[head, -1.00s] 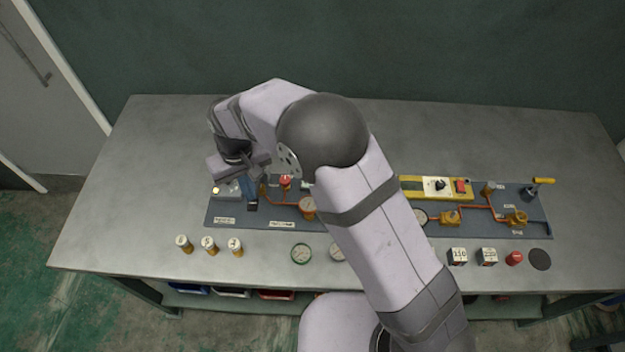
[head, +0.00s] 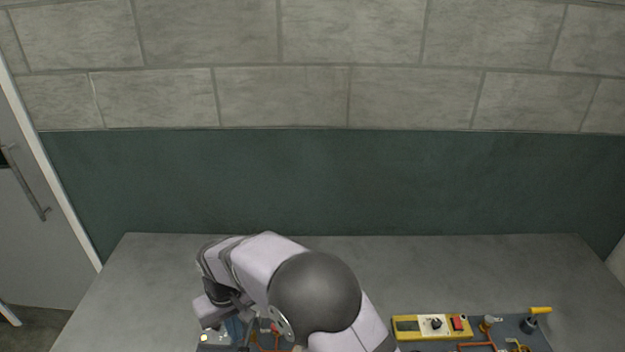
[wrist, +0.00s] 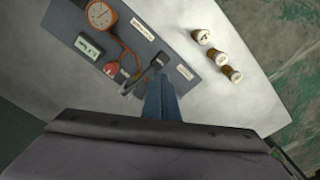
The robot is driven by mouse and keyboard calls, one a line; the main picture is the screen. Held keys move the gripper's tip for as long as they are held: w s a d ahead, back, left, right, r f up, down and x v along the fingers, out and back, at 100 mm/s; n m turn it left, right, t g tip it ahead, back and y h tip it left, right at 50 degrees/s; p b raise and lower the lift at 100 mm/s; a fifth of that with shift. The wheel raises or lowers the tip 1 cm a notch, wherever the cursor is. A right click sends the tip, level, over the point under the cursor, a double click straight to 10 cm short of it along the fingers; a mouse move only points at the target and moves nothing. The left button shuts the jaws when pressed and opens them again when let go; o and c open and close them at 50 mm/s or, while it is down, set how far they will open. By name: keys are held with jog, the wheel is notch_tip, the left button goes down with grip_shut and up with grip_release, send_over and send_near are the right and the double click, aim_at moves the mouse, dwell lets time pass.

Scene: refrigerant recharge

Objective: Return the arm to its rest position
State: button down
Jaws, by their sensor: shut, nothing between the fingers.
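My gripper (head: 236,331) is over the left end of the blue-grey panel in the head view, low in the picture. In the wrist view its narrow blue fingers (wrist: 159,92) are together with nothing held between them. They point at the panel (wrist: 143,40), close to a small dark fitting (wrist: 157,63) near the panel's edge. I cannot tell whether the fingertips touch it. My arm is bent over the bench and hides the middle of the panel in the head view.
The wrist view shows an orange gauge (wrist: 100,15), a small display (wrist: 88,48), a red knob (wrist: 111,69) and three white-capped cylinders (wrist: 216,56). A yellow switch unit (head: 432,326) is at right in the head view. The bench's back strip (head: 470,265) is clear.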

jog(key=s+d+f, duration=0.1)
jog(key=s+d, duration=0.3)
jog(key=s+d+f+g+h, duration=0.1)
jog(key=s+d+f, duration=0.1)
jog(key=s+d, duration=0.2)
jog(key=s+d+f+g, duration=0.1)
jog(key=s+d, duration=0.3)
jog(key=d, duration=0.2)
jog(key=shift+f+n+h, duration=0.35)
jog(key=shift+n+h, duration=0.05)
jog(key=s+d+r+m+y+b, duration=0.1)
jog(key=s+d+r+m, duration=0.15)
jog(key=d, duration=0.45)
jog(key=s+d+r+m+b, duration=0.1)
jog(key=s+d+m+b, duration=0.15)
jog(key=d, duration=0.35)
jog(key=w+d+r+m+t, duration=0.1)
jog(key=w+d+r+m, duration=0.1)
jog(key=d, duration=0.4)
jog(key=shift+w+m+t+y+b, duration=0.3)
jog(key=shift+w+m+t+b, duration=0.1)
jog(key=shift+w, duration=0.15)
